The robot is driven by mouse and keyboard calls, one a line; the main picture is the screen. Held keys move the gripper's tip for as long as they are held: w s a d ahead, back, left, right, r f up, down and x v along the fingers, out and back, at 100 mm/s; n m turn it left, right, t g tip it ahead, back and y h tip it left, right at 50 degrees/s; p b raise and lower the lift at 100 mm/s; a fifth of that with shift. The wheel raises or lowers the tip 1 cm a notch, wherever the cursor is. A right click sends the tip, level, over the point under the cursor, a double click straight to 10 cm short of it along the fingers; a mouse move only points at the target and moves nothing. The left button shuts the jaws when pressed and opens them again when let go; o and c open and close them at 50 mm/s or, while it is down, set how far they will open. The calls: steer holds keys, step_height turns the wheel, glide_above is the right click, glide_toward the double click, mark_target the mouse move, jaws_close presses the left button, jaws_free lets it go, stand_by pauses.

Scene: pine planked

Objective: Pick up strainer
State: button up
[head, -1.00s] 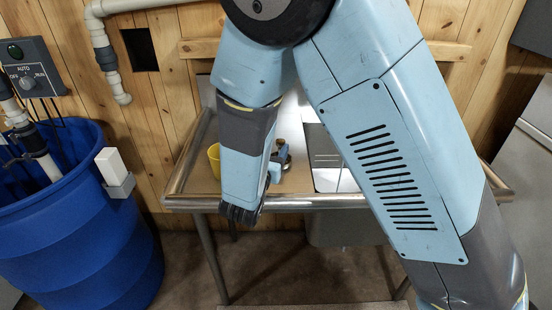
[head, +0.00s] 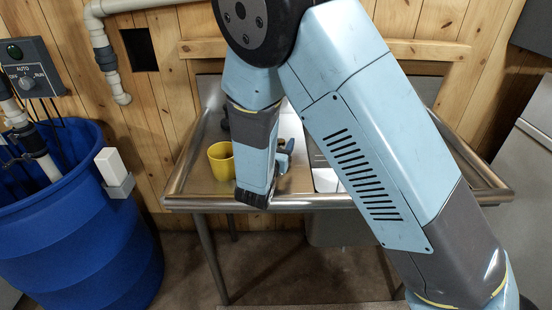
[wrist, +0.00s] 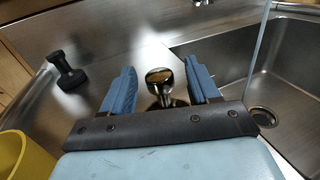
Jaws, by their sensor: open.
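A small shiny metal piece with a round top and narrower stem, apparently the strainer (wrist: 160,76), stands on the steel counter in the wrist view. My gripper (wrist: 161,70) is open, with one blue finger on each side of it. Gaps show between both fingers and the piece; its lower part is partly hidden by the gripper body. In the head view, my gripper (head: 284,157) is over the counter, largely behind my forearm, and the strainer is mostly hidden there.
A yellow cup (head: 221,161) stands left of my gripper. A black dumbbell-shaped object (wrist: 67,71) is on the counter farther back. The sink basin (wrist: 235,75) with its drain (wrist: 263,117) lies to the right. A blue barrel (head: 75,220) stands left of the counter (head: 200,188).

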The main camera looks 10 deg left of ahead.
steer(key=shift+w, duration=0.1)
steer(key=shift+c, duration=0.2)
jaws_close()
